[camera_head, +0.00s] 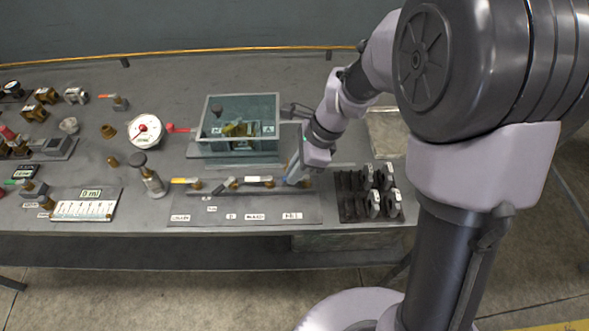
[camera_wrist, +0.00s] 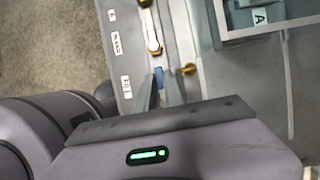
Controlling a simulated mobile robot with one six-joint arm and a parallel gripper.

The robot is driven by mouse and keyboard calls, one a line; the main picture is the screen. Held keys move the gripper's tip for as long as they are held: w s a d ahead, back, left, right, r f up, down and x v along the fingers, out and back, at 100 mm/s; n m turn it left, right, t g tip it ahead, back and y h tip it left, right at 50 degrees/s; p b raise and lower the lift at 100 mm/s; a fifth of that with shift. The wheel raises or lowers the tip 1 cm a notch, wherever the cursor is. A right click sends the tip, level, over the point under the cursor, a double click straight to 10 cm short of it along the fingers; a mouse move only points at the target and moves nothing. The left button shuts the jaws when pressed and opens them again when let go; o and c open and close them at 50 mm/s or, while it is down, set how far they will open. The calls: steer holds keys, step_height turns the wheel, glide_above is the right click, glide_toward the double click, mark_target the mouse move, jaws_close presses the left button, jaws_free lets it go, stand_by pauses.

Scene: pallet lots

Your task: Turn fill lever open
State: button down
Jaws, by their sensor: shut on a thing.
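The fill lever shows in the wrist view as a small blue handle (camera_wrist: 158,76) between my gripper's (camera_wrist: 162,88) two fingers, which are shut on it. In the head view my gripper (camera_head: 297,173) is at the right end of the valve row, above the label that seems to read FILL (camera_head: 292,216). The fingers hide most of the lever there, so its exact angle cannot be told. A brass fitting (camera_wrist: 187,69) sits just right of the fingers in the wrist view.
A white-handled lever (camera_head: 258,179) is close left of my gripper on the valve panel (camera_head: 245,212). A clear tank (camera_head: 242,103) stands just behind. Black racked parts (camera_head: 372,190) stand to the right. A round gauge (camera_head: 146,130) is farther left.

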steer(key=n+p, duration=0.1)
steer(key=s+n+g+p, duration=0.1)
steer(key=n+p, duration=0.1)
steer(key=shift+r+n, duration=0.2)
steer(key=shift+n, duration=0.1)
steer(key=n+p, duration=0.1)
steer(key=n+g+p, duration=0.1)
steer(key=n+p, duration=0.1)
steer(key=s+n+g+h+p, duration=0.1)
steer(key=n+p, duration=0.1)
steer(key=shift+s+d, duration=0.1)
steer(key=shift+d, duration=0.3)
steer(key=n+p, duration=0.1)
steer(key=n+h+p, duration=0.1)
steer(key=n, duration=0.1)
steer(key=d+n+g+p, duration=0.1)
steer(key=shift+s+n+h, duration=0.3)
steer(key=shift+n, duration=0.1)
steer(key=shift+s+d+f+n+g+h+p, duration=0.15)
steer(key=shift+n+h+p, duration=0.1)
steer(key=shift+n+p, duration=0.35)
steer(key=shift+w+d+r+n+g+h+p, duration=0.15)
steer(key=shift+n+h+p, duration=0.15)
steer(key=shift+n, duration=0.5)
steer(key=shift+s+d+f+n+h+p, duration=0.15)
steer(key=shift+n+h+p, duration=0.2)
steer(key=shift+n, duration=0.35)
